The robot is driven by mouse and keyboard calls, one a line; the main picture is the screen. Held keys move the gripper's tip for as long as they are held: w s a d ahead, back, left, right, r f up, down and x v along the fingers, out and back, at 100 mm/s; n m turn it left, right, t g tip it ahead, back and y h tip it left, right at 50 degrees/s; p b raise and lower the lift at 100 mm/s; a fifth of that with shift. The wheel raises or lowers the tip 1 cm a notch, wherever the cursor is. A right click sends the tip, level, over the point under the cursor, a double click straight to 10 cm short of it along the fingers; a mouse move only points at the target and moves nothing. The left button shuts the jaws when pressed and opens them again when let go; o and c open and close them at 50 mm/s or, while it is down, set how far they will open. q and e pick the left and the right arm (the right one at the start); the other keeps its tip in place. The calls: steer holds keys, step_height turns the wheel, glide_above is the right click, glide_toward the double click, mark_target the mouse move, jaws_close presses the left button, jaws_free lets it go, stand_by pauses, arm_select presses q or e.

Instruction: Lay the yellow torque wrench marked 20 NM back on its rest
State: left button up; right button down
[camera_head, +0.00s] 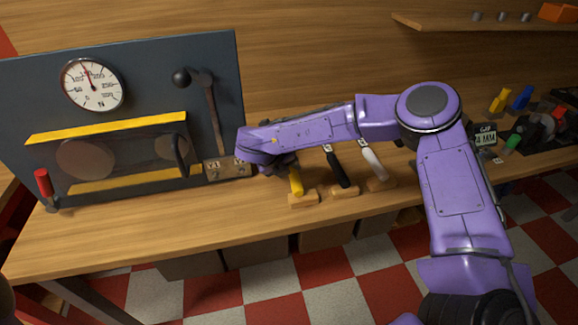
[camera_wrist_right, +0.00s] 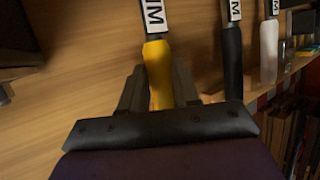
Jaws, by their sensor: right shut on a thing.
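The yellow torque wrench (camera_head: 296,183) is at the front middle of the bench, its handle end over a wooden rest (camera_head: 304,199); I cannot tell whether it touches the rest. My right gripper (camera_head: 284,168) is over the wrench and hides most of it. In the right wrist view the yellow handle (camera_wrist_right: 158,72) lies between the two fingers of my right gripper (camera_wrist_right: 160,88), which is shut on it. A white label ending in M shows on its shaft; the number is out of view. My left gripper is not in view.
A black-handled wrench (camera_head: 338,170) and a white-handled wrench (camera_head: 374,163) lie to the right on wooden rests. A dark panel with a gauge (camera_head: 93,85), a lever (camera_head: 212,110) and a yellow-edged window stands left. The bench front at left (camera_head: 130,230) is clear.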

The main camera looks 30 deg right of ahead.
steer(key=c, duration=0.7)
jaws_free()
steer(key=shift+c, duration=0.2)
